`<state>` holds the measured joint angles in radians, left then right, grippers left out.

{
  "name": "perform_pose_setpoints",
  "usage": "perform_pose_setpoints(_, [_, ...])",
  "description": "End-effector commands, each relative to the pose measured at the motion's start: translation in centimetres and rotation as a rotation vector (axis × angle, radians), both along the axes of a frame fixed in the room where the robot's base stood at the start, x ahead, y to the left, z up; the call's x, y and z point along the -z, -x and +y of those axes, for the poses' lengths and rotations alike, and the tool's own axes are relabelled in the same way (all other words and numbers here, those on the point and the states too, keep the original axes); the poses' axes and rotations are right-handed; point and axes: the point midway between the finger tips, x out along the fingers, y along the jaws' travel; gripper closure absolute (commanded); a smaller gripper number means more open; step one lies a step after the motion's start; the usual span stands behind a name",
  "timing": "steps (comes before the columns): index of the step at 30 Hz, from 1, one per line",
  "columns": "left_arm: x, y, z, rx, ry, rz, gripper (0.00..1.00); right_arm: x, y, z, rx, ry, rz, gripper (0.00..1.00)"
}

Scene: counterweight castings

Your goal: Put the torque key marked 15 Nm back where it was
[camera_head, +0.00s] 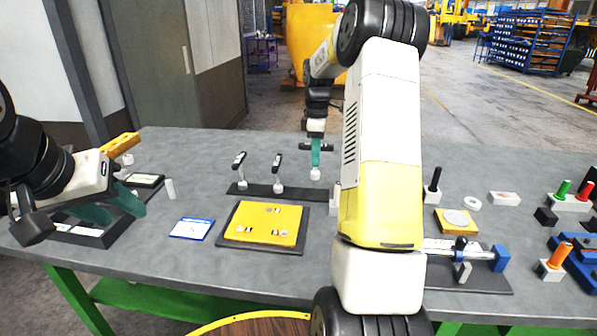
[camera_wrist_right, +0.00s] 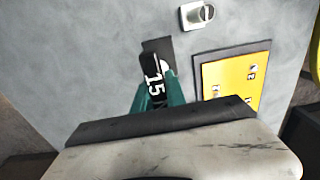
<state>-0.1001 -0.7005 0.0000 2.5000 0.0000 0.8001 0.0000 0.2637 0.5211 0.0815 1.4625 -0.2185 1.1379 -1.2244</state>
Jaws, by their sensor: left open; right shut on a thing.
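The torque key marked 15 (camera_wrist_right: 153,85) is held upright by its black handle between the teal fingers of my right gripper (camera_wrist_right: 158,98). In the head view my right gripper (camera_head: 316,150) is over the right end of a dark rack strip (camera_head: 260,190), with the key's pale lower end (camera_head: 315,174) below the fingers. I cannot tell whether the key touches the strip. Two similar black-handled keys stand on the strip, one at left (camera_head: 240,170) and one in the middle (camera_head: 278,172). My left gripper (camera_head: 112,208) is open and empty above a dark tray at the left.
A yellow plate (camera_head: 262,223) on a dark mat lies in front of the rack, with a blue-edged card (camera_head: 192,228) to its left. A small white cylinder (camera_head: 170,188) stands near the tray (camera_head: 105,236). Fixtures and colored-handled parts occupy the right side. My right arm hides the table's middle.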

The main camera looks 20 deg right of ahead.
Motion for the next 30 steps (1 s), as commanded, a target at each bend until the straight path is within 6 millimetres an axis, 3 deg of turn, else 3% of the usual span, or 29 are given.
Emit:
perform_pose_setpoints(12, [0.0, 0.0, 0.0, 0.000, 0.000, 0.000, 0.57, 5.5, 0.0, 0.0, 0.000, 0.000, 0.001, 1.00])
perform_pose_setpoints(25, [0.0, 0.0, 0.0, 0.000, 0.000, 0.000, 0.57, 6.2, 0.0, 0.0, 0.000, 0.000, -0.001, 1.00])
perform_pose_setpoints(26, [0.0, 0.0, 0.0, 0.000, 0.000, 0.000, 0.57, 6.3, 0.0, 0.0, 0.000, -0.001, 0.000, 0.82])
perform_pose_setpoints(27, [0.0, 0.0, 0.0, 0.000, 0.000, 0.000, 0.57, 6.3, 0.0, 0.0, 0.000, -0.001, 0.000, 0.74])
perform_pose_setpoints(29, [0.0, 0.0, 0.0, 0.000, 0.000, 0.000, 0.57, 6.3, 0.0, 0.0, 0.000, -0.001, 0.000, 0.62])
perform_pose_setpoints(30, [0.0, 0.0, 0.0, 0.000, 0.000, 0.000, 0.57, 6.3, 0.0, 0.0, 0.000, -0.001, 0.000, 0.62])
